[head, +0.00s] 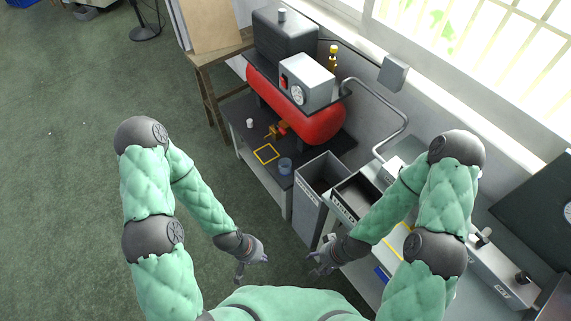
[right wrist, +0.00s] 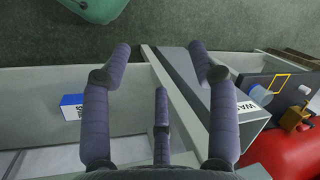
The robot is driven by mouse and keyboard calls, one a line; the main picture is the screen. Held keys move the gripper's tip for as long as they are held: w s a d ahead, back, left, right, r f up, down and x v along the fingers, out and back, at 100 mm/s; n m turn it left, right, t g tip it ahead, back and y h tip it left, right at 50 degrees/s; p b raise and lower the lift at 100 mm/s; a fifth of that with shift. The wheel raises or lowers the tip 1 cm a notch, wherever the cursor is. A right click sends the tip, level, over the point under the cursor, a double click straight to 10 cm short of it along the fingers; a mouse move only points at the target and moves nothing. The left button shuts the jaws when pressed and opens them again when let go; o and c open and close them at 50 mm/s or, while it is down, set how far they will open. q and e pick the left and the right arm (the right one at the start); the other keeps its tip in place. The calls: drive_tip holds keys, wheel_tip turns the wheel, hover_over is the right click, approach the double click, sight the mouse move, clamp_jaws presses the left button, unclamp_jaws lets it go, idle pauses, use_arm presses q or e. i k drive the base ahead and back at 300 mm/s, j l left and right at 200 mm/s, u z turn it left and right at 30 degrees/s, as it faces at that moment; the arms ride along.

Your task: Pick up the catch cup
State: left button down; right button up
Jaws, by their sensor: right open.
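A small blue-grey cup (head: 285,166), which looks like the catch cup, stands on the dark low table below the red tank, right of a yellow square outline (head: 266,153). It also shows in the right wrist view as a translucent blue cup (right wrist: 262,95), at the right beside the yellow outline. My right gripper (head: 317,262) is open and empty, with its fingers spread, nearer to me than the bins and well apart from the cup. My left gripper (head: 252,271) looks open and empty, low in front of my body, also apart from the cup.
A red tank (head: 322,121) with brass fittings (head: 277,131) stands behind the cup. A small white item (head: 249,123) is on the same table. The floor at left is clear.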

sight(284, 164)
drive_tip(key=i+j+z, duration=0.2)
drive_tip(key=j, duration=0.15)
drive_tip(key=i+j+z, duration=0.2)
drive_tip(key=j, duration=0.15)
drive_tip(key=j+z, duration=0.2)
drive_tip(key=j, duration=0.2)
drive_tip(key=i+j+z, duration=0.2)
drive_tip(key=j, duration=0.25)
drive_tip(key=j+z, duration=0.25)
drive_tip(key=j, duration=0.15)
drive_tip(key=i+j, duration=0.2)
drive_tip(key=i, duration=0.15)
drive_tip(key=l+z, duration=0.05)
